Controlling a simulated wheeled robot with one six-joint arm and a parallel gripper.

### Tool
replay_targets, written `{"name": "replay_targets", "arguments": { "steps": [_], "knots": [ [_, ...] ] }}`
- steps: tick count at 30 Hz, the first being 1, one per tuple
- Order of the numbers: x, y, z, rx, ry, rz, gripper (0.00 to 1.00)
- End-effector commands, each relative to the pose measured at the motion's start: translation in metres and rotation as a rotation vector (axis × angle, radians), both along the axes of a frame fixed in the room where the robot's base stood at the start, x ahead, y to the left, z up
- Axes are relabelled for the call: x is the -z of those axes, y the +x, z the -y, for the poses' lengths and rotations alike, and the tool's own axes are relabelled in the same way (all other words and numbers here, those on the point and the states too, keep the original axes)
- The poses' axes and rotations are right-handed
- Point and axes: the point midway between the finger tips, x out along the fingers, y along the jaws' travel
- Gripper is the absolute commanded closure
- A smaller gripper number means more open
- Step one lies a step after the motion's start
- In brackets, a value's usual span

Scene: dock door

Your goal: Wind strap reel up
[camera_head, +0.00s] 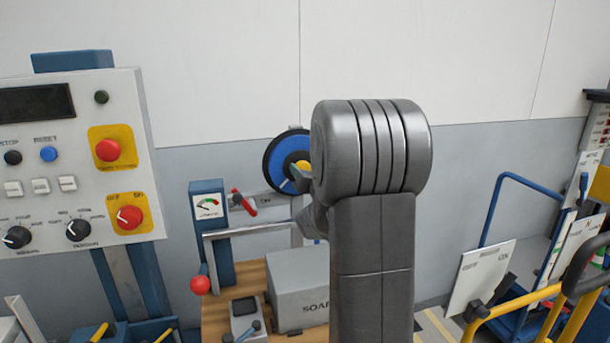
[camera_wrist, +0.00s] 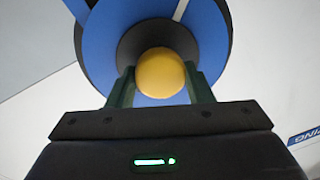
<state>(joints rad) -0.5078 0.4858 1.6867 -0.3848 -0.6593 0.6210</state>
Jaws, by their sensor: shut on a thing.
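The strap reel (camera_head: 282,152) is a blue disc with a dark rim, mounted upright near the wall behind the bench. In the wrist view its blue face (camera_wrist: 97,45) fills the upper middle, with a dark hub around a yellow round knob (camera_wrist: 161,73). My gripper (camera_wrist: 161,88) has its two dark green fingers on either side of the yellow knob, shut on it. In the head view my gripper (camera_head: 298,180) reaches the reel's front, and my arm hides the reel's right part.
A control panel (camera_head: 70,150) with knobs and buttons stands at left. A gauge post (camera_head: 208,235), a red-ended lever (camera_head: 200,284) and a grey soap box (camera_head: 298,288) are below the reel. A blue-framed cart (camera_head: 487,225) and yellow rail (camera_head: 540,300) stand at right.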

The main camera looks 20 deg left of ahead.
Motion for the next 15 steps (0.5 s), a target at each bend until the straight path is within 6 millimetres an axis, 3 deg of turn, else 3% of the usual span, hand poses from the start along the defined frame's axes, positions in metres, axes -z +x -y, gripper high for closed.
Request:
{"name": "replay_targets", "arguments": {
  "steps": [15],
  "knots": [
    [0.0031, 0.0002, -0.0001, -0.001, 0.39, -0.292, 0.95]
  ]
}}
